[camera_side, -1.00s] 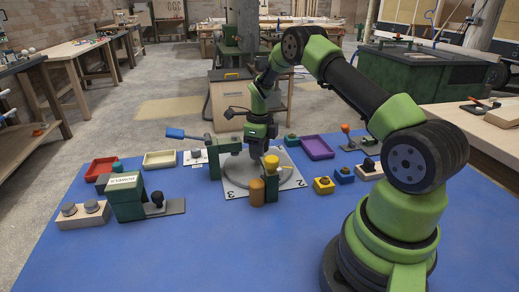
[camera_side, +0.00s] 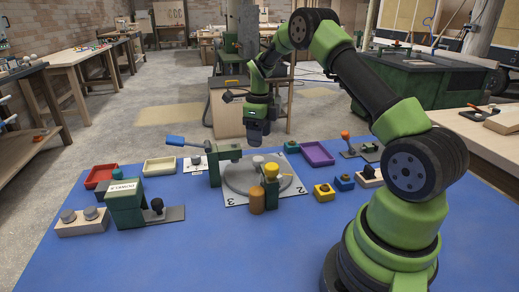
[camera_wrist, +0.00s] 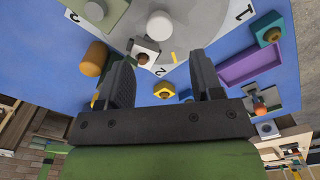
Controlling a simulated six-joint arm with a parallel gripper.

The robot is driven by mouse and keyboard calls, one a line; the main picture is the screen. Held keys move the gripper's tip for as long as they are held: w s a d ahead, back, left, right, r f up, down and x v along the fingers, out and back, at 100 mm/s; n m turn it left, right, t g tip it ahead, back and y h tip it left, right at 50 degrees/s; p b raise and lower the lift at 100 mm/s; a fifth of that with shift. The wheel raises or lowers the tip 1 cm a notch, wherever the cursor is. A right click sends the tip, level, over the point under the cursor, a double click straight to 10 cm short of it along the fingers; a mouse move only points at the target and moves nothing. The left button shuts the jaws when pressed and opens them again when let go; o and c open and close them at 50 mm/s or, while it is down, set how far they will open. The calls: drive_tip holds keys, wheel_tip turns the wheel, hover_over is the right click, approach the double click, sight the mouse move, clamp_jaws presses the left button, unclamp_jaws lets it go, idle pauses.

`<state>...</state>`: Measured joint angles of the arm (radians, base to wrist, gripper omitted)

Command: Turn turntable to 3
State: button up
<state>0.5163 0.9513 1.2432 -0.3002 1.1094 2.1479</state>
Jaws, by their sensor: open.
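The turntable is a grey disc (camera_side: 240,180) on a white numbered plate (camera_side: 292,199). A grey knob (camera_side: 257,162) stands at its centre, and also shows in the wrist view (camera_wrist: 160,24). In the wrist view a short yellow mark (camera_wrist: 173,57) points toward the numeral 2 (camera_wrist: 160,71); numeral 1 (camera_wrist: 247,13) is off to the right. In the side view numeral 3 (camera_side: 230,203) is at the plate's front left. My gripper (camera_side: 256,142) is raised above the turntable's back side, apart from it. Its fingers (camera_wrist: 163,82) are spread with nothing held between them.
An orange cylinder (camera_side: 257,201) and a yellow-topped green post (camera_side: 271,171) stand in front. A purple tray (camera_side: 317,153) and small blocks lie right. The front of the blue table is clear.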

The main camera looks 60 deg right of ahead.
wheel_tip(320, 180, up, 3)
drive_tip(key=shift+f, duration=0.1)
